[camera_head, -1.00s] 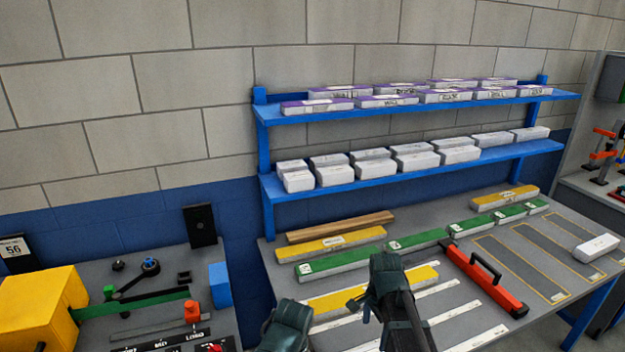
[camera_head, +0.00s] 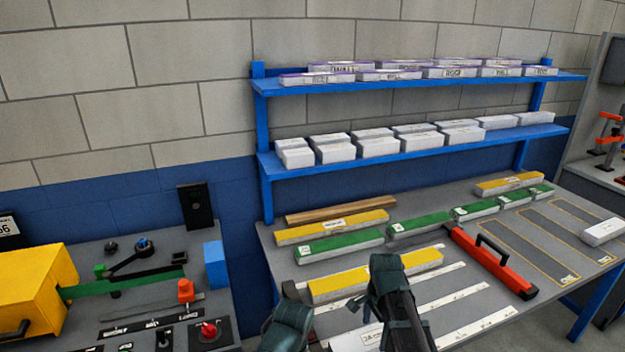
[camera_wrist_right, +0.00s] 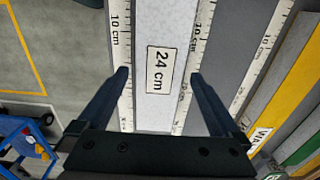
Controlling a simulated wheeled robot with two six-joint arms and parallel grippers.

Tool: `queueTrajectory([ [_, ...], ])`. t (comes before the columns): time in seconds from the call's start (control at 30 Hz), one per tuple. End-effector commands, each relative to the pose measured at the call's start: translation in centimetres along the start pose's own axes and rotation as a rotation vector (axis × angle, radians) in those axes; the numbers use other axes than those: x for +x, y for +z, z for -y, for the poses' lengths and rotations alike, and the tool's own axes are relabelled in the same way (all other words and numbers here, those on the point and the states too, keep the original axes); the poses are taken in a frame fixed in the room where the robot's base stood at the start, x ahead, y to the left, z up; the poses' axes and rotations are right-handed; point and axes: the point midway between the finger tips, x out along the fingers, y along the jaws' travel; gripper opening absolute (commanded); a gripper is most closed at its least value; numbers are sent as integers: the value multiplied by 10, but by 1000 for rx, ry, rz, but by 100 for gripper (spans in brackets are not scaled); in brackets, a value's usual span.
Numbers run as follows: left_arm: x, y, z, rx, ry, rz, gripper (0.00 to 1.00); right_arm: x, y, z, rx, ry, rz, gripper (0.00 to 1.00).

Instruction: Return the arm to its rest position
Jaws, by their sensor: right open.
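My right gripper (camera_head: 358,305) is at the lower middle of the head view, low over the workbench (camera_head: 440,235). The same panel (camera_head: 368,340) shows partly in the head view, mostly hidden by my right arm. I cannot tell whether the fingers touch it.
A yellow-topped block (camera_head: 418,259) lies close behind my right gripper. A red bar with a black handle (camera_head: 495,265) lies to its right. Green-topped blocks (camera_head: 340,245) and a wooden strip (camera_head: 335,211) lie further back. A blue two-tier shelf (camera_head: 425,148) stands behind.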

Motion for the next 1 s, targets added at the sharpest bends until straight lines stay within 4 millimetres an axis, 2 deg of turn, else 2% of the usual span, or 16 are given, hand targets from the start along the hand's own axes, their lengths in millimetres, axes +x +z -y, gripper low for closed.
queueTrajectory([
  [0.03,13,-1,-1,0,0,0,100,13,0,0,0,0,0,100],
  [0.37,42,-2,-4,0,0,0,100,42,0,0,0,0,0,100],
  [0.4,27,-2,-3,0,0,0,100,28,0,0,0,0,0,100],
  [0.43,23,-1,-2,0,0,0,100,23,0,0,0,0,0,100],
  [0.8,-18,1,2,0,0,0,100,-18,0,0,0,0,0,100],
  [1.0,-30,2,3,0,0,0,100,-30,0,0,0,0,0,100],
])
